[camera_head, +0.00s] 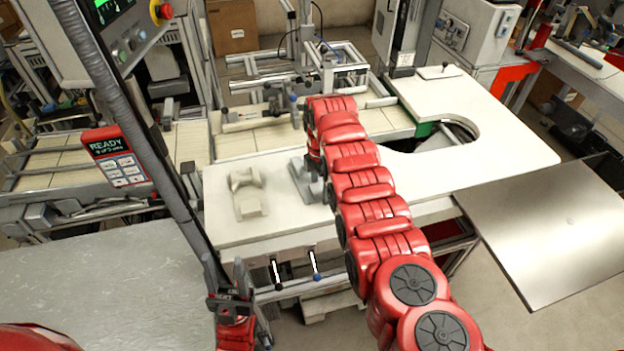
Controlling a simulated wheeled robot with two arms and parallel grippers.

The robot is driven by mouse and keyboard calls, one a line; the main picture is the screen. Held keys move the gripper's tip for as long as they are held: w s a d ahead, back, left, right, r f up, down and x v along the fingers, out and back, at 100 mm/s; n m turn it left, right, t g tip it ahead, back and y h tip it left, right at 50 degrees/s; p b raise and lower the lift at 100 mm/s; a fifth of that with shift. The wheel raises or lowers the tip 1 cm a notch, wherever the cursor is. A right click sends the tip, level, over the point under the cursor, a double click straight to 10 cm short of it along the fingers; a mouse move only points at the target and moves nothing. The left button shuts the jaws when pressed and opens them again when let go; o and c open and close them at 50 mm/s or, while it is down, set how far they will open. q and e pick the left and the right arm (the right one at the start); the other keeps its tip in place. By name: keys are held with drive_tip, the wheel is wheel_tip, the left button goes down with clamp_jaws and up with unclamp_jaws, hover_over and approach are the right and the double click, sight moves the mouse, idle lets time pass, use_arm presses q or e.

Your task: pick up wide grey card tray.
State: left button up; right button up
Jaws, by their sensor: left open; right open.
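A grey piece (304,189), which looks like the wide grey card tray, lies on the white table just left of my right forearm. Its right side is hidden by the arm. My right gripper (318,172) points down beside it, open. Its fingers are mostly hidden, and I cannot tell whether they touch the piece. My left gripper (228,278) is open and empty at the lower left, in front of the table's near edge.
Two beige-grey pieces, one with raised ends (245,178) and one smaller (250,207), lie left on the white table (480,140). A cutout opens at its right. A red READY box (115,157) stands left. A metal sheet (555,230) is at right.

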clamp_jaws()
idle(0.4)
